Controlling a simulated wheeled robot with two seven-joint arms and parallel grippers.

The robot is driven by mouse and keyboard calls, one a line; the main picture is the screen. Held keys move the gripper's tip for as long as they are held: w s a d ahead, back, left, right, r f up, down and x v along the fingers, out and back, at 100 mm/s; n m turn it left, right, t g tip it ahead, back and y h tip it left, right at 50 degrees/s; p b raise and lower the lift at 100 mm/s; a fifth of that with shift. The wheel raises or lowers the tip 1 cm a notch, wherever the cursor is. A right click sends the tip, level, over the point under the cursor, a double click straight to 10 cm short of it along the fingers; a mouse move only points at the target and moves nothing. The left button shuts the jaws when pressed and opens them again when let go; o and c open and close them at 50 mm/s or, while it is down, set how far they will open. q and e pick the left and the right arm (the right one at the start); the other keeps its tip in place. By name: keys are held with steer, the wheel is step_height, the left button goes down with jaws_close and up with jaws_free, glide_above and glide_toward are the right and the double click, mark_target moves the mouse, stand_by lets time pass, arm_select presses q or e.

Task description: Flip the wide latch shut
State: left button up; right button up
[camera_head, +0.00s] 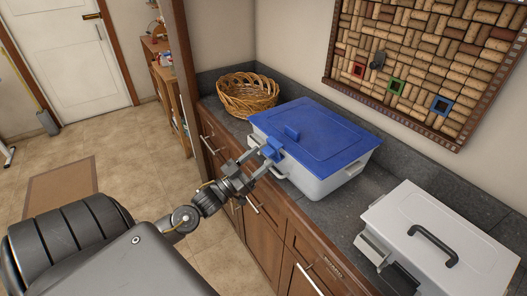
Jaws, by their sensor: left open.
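A clear-white plastic box (319,181) with a blue lid (322,140) stands on the counter, lid on. A wide blue latch (271,150) is at its near left side and appears to stick out from the wall; its exact angle is hard to tell. My left gripper (261,157) is open right at this latch, with its fingers close to it. I cannot tell whether they touch. My right gripper is not in view.
A wicker basket (248,94) stands behind the box on the dark counter (344,205). A grey-white case (448,243) with a black handle stands at the right. A cork board (430,60) hangs on the wall. Wooden drawers (262,236) with metal handles lie below the counter edge.

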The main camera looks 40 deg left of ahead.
mark_target(266, 151)
arm_select(q)
steer(key=shift+x, duration=1.15)
steer(key=c, duration=1)
steer(key=shift+r+p, duration=0.15)
steer(key=shift+p, duration=0.35)
steer(key=g+p, duration=0.1)
steer(key=p, duration=0.2)
steer(key=w+r+g+p, duration=0.1)
steer(key=p, duration=0.2)
steer(key=shift+d+g+y+p, duration=0.1)
steer(key=shift+g+y+p, duration=0.2)
steer(key=shift+p, duration=0.1)
steer(key=shift+f, duration=0.3)
